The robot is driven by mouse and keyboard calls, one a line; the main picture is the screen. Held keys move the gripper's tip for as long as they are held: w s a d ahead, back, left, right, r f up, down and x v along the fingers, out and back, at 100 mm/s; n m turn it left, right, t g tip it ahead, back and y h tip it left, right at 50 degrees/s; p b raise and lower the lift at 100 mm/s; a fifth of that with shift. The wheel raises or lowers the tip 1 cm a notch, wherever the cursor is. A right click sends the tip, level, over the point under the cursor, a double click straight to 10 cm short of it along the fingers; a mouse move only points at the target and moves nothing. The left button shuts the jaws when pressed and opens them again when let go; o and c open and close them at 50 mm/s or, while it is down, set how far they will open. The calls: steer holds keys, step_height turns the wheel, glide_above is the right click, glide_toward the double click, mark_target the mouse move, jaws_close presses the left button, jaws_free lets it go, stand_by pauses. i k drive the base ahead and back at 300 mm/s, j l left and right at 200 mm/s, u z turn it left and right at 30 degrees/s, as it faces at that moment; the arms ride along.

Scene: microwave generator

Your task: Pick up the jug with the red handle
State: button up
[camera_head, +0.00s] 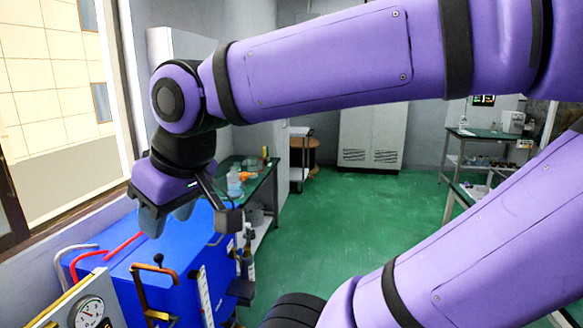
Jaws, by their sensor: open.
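I cannot clearly make out a jug with a red handle. A red bent tube or bar (108,252) shows on the blue machine (185,258) at the lower left, beside a white one. A small clear, bluish container (234,184) stands on the green-topped bench behind the machine. It is too small to tell whether it has a red handle.
A round gauge (88,313) and brown and black levers are at the machine's front. The window wall is close on the left. The green bench (256,180) holds small items, one orange. Green floor (330,225) is clear in the middle. Another table (480,139) stands at right.

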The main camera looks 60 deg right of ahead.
mark_target(253, 166)
steer(key=z, duration=1.65)
steer(key=i+l+z, duration=0.25)
steer(key=i, duration=0.3)
steer(key=i+l+z, duration=0.3)
steer(key=i, duration=0.3)
steer(key=i+z, duration=0.25)
steer(key=i, duration=1.2)
steer(key=i+u, duration=0.15)
steer(key=i, duration=0.7)
steer(key=i+u, duration=0.4)
steer(key=i+l+u, duration=0.1)
steer(key=i+u, duration=0.3)
steer(key=i+l+u, duration=0.25)
steer(key=u, duration=0.15)
steer(key=i+l+u, duration=0.1)
steer(key=i+u, duration=0.2)
steer(key=u, duration=0.2)
steer(key=i+l+u, duration=0.2)
steer(key=u, duration=0.25)
steer(key=i+l, duration=0.05)
steer(key=i, duration=0.05)
